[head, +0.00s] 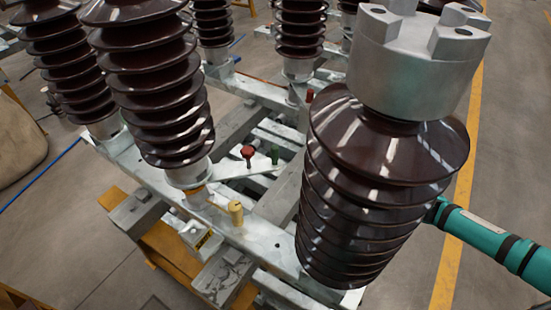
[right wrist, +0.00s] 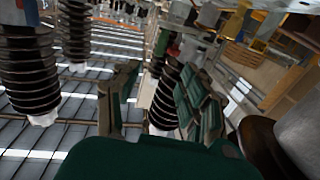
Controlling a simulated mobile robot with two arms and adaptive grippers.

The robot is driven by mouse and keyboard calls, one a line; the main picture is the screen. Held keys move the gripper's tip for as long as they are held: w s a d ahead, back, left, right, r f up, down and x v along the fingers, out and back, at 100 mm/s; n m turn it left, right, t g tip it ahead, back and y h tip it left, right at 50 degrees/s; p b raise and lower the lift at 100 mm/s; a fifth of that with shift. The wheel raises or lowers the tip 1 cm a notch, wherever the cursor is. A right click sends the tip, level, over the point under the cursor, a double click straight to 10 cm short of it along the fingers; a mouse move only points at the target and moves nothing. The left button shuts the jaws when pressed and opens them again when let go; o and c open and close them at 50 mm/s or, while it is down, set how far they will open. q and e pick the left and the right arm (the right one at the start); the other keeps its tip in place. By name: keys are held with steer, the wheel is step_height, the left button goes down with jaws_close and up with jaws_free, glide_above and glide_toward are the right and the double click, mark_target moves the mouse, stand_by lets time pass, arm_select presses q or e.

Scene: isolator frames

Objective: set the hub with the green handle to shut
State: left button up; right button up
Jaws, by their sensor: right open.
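A small green handle (head: 274,153) stands upright on the grey metal frame in the head view, between the brown insulators. A red-topped handle (head: 248,152) is just left of it, and a yellow handle (head: 235,210) is nearer to me. My right arm comes in from the right, and its gripper is hidden behind the large front insulator in the head view. In the right wrist view my right gripper (right wrist: 160,88) is open, its fingers apart with nothing seen held. My left gripper is in neither view.
A large front insulator (head: 365,190) with a grey metal cap (head: 415,60) stands between my right arm and the handles. Another brown insulator (head: 160,85) stands to the left. A further red knob (head: 309,95) is farther back. Open floor (head: 400,285) lies at the lower right.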

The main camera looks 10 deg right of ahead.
mark_target(276, 153)
steer(key=p+x, duration=0.1)
steer(key=x, duration=0.7)
steer(key=p+x, duration=0.1)
steer(key=x, duration=0.8)
steer(key=shift+w+a+r+p, duration=0.1)
steer(key=shift+a+r+p, duration=0.2)
steer(key=shift+p, duration=0.1)
steer(key=shift+c, duration=0.2)
jaws_close()
